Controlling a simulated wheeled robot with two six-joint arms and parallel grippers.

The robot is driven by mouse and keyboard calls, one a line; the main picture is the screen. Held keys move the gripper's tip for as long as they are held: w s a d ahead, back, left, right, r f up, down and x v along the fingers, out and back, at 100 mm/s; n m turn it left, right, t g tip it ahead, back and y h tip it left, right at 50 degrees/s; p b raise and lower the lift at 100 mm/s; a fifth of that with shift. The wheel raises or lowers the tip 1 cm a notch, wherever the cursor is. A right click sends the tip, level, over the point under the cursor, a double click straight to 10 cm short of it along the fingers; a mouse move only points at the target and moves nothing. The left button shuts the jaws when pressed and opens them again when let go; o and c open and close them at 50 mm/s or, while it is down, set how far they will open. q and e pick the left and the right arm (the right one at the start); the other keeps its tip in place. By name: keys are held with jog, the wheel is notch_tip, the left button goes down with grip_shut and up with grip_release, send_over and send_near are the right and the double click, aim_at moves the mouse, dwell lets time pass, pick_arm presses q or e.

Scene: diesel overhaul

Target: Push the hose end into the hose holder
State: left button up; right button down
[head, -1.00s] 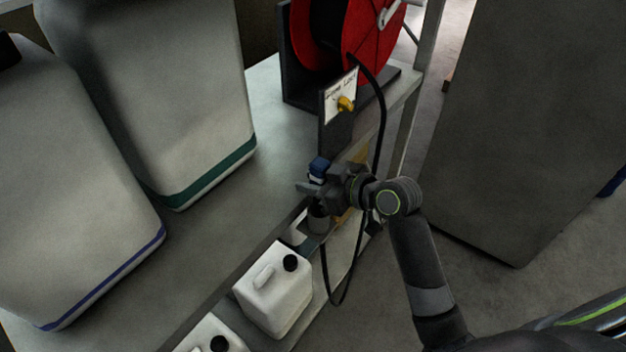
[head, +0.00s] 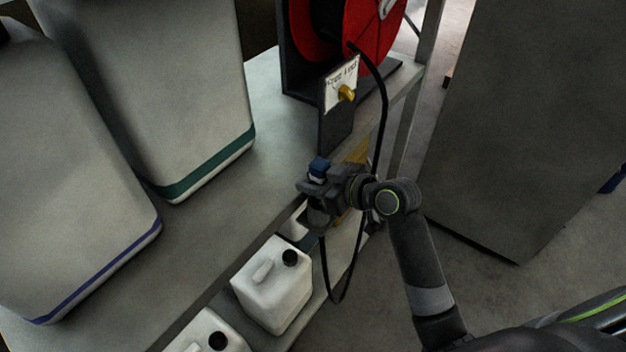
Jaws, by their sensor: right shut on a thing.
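My right gripper (head: 316,187) is shut on the hose end (head: 319,169), whose blue part shows above the fingers. The hose holder (head: 317,217), a round grey cup at the shelf's front edge, is just below the gripper. The gripper covers the lower part of the hose end, so I cannot tell whether it is inside the holder. The black hose (head: 382,110) comes off the red reel, hangs in a loop below the shelf and rises towards the holder. My left gripper is not in view.
Large jugs (head: 165,90) stand left, and small white canisters (head: 272,287) are below. A dark cabinet (head: 530,120) is at the right.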

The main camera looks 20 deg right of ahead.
jog(key=shift+f+b, duration=0.75)
jog(key=shift+f, duration=0.25)
jog(key=c, duration=1)
grip_release()
jog(key=shift+c, duration=0.2)
jog(key=shift+f, duration=0.1)
jog(key=shift+s, duration=0.15)
jog(key=v, duration=1.7)
jog(key=shift+d+b, duration=0.15)
jog(key=shift+b, duration=0.3)
